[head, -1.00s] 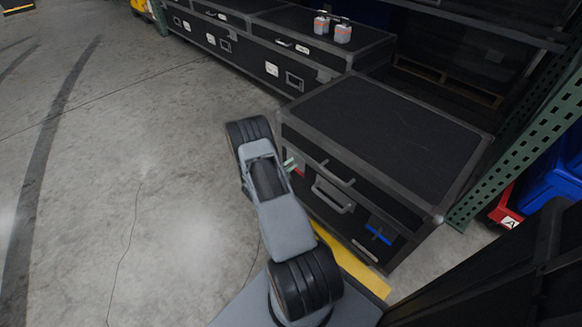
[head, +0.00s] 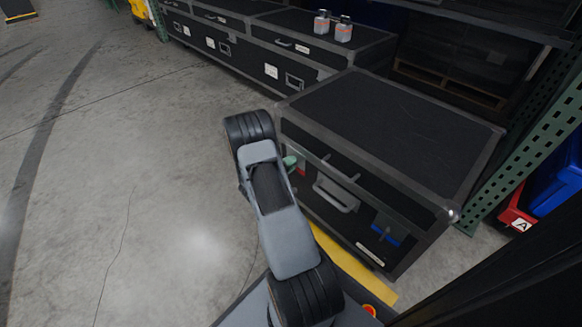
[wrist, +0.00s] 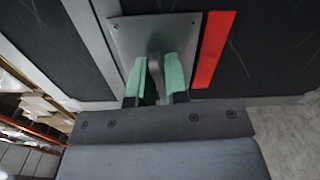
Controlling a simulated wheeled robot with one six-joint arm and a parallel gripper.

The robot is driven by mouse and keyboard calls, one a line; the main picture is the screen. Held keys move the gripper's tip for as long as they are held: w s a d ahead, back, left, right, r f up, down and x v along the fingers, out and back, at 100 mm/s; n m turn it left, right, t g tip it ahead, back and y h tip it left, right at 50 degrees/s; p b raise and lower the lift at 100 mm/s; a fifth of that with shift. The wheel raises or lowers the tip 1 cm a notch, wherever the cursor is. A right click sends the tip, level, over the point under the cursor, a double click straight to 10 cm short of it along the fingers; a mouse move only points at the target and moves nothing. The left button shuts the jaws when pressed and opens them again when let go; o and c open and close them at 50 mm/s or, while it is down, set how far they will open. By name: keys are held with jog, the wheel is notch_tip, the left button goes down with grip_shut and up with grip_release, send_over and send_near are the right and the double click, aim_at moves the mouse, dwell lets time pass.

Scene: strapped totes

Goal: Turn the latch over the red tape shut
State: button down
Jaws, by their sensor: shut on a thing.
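The black case (head: 390,130) stands in front of me with its latched front toward my arm. The red tape (head: 301,166) shows as a small patch at the left of that front. In the wrist view the red tape (wrist: 213,50) is a strip beside a grey metal latch plate (wrist: 125,35). The latch lever (wrist: 154,72) stands between the two green-padded fingers of my gripper (wrist: 153,78). My gripper is shut on this latch. In the head view my arm hides most of it, and only a green finger pad (head: 290,162) shows.
Blue tape (head: 386,238) marks another spot at the right of the case front, with a grey handle (head: 337,195) between. A yellow floor strip (head: 350,265) runs below. Two small bottles (head: 343,30) stand on the long case behind. Open floor lies left.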

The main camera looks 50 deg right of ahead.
jog(key=shift+f+m+b, duration=0.2)
jog(key=shift+m+b, duration=0.25)
jog(key=shift+m, duration=0.15)
jog(key=c, duration=1.2)
grip_release()
jog(key=shift+r, duration=0.1)
jog(key=shift+c, duration=0.2)
jog(key=w+a+p, duration=0.1)
jog(key=a+p, duration=0.2)
jog(key=a, duration=1)
jog(key=shift+a, duration=0.4)
